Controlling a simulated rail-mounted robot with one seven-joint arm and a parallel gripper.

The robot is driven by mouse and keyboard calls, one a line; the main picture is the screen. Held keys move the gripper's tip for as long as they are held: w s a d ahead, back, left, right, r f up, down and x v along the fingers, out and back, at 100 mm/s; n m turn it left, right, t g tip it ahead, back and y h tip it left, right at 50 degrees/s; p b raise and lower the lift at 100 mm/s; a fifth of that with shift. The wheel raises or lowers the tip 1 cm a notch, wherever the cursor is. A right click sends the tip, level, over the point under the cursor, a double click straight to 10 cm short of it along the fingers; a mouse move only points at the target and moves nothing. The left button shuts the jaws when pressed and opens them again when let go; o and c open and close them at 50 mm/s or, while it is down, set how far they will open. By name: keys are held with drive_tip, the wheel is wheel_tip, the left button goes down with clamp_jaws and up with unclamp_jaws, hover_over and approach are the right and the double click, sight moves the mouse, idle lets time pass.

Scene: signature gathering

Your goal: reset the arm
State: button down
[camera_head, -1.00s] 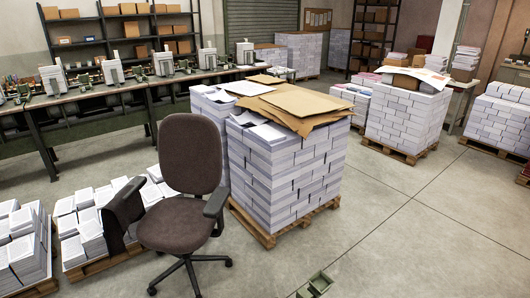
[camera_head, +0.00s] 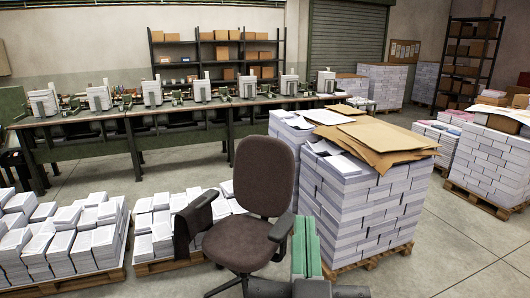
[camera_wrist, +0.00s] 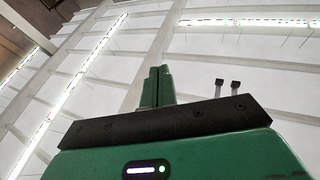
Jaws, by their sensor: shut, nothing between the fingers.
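My gripper (camera_wrist: 159,86) shows in the wrist view as two green fingers close together beyond a dark bar and a green housing. It is shut and empty, and points toward the ceiling (camera_wrist: 225,55) with its light strips. In the head view, green and dark parts of my own arm rise at the bottom edge, between the office chair and the central paper stack. The rest of my arm is hidden below that edge.
A brown office chair (camera_head: 262,180) stands close by my arm. A tall pallet stack of paper (camera_head: 365,200) with cardboard on top stands right of it. Low paper stacks (camera_head: 65,245) lie at left. A long workbench (camera_head: 130,115) runs behind. Bare floor (camera_head: 470,245) shows at right.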

drive_tip(key=s+a+r+n+t+y+p, duration=0.1)
drive_tip(key=s+a+r+t+p, duration=0.1)
drive_tip(key=s+a+r+p, duration=0.3)
drive_tip(key=s+a+r+n+t+y, duration=0.1)
drive_tip(key=s+r, duration=0.2)
drive_tip(key=r, duration=0.4)
wheel_tip(320, 180, up, 15)
drive_tip(key=p, duration=1.5)
drive_tip(key=shift+w+d+y, duration=0.15)
drive_tip(key=shift+y, duration=0.15)
drive_tip(key=shift+f, duration=0.15)
